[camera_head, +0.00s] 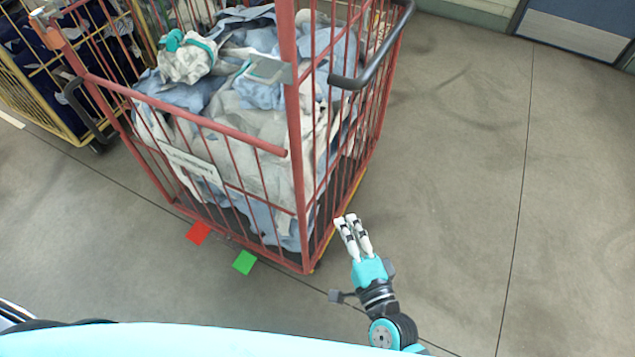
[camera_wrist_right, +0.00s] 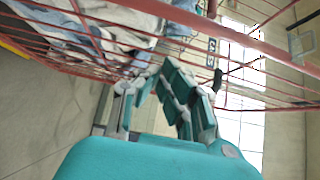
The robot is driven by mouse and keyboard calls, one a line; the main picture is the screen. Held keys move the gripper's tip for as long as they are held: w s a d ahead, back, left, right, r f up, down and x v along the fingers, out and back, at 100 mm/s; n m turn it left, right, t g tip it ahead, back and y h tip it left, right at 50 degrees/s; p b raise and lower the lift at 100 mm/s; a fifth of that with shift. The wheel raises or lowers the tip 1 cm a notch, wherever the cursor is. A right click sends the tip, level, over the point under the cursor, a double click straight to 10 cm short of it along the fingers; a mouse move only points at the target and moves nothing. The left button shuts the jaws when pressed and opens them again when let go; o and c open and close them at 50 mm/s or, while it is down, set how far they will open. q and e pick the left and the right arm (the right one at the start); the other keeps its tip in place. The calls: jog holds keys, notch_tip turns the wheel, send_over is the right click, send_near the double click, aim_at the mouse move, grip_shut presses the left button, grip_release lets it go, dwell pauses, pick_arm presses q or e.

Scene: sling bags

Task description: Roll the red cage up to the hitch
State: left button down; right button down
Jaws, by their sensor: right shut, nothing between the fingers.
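The red cage (camera_head: 295,150) stands upright on the floor ahead of me, full of white and pale blue cloth (camera_head: 245,110). A dark handle (camera_head: 375,60) sticks out on its right side, and another dark handle (camera_head: 88,110) is at its left. My right gripper (camera_head: 352,219) is shut and empty, low by the cage's near right corner. In the right wrist view the fingers (camera_wrist_right: 180,85) are close to the red bars (camera_wrist_right: 245,45); I cannot tell whether they touch. I cannot make out the hitch. My left gripper is not in view.
A yellow cage (camera_head: 45,110) with dark blue cloth stands at the far left. A red square (camera_head: 199,233) and a green square (camera_head: 244,262) lie on the floor by the red cage's front. The floor (camera_head: 460,160) to the right is clear, up to a blue door (camera_head: 590,25).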

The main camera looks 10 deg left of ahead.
send_near(309, 170)
jog(key=w+d, duration=0.2)
jog(key=w, duration=0.2)
jog(key=shift+w+a+f+p, duration=0.15)
jog(key=shift+a+p, duration=0.1)
jog(key=shift+a, duration=0.45)
jog(key=shift+w+a+p, duration=0.15)
jog(key=shift+a+p, duration=0.05)
jog(key=shift+a, duration=0.5)
jog(key=shift+w+a+f+p, duration=0.15)
jog(key=shift+a+p, duration=0.1)
jog(key=shift+a, duration=0.45)
jog(key=shift+a+r, duration=0.1)
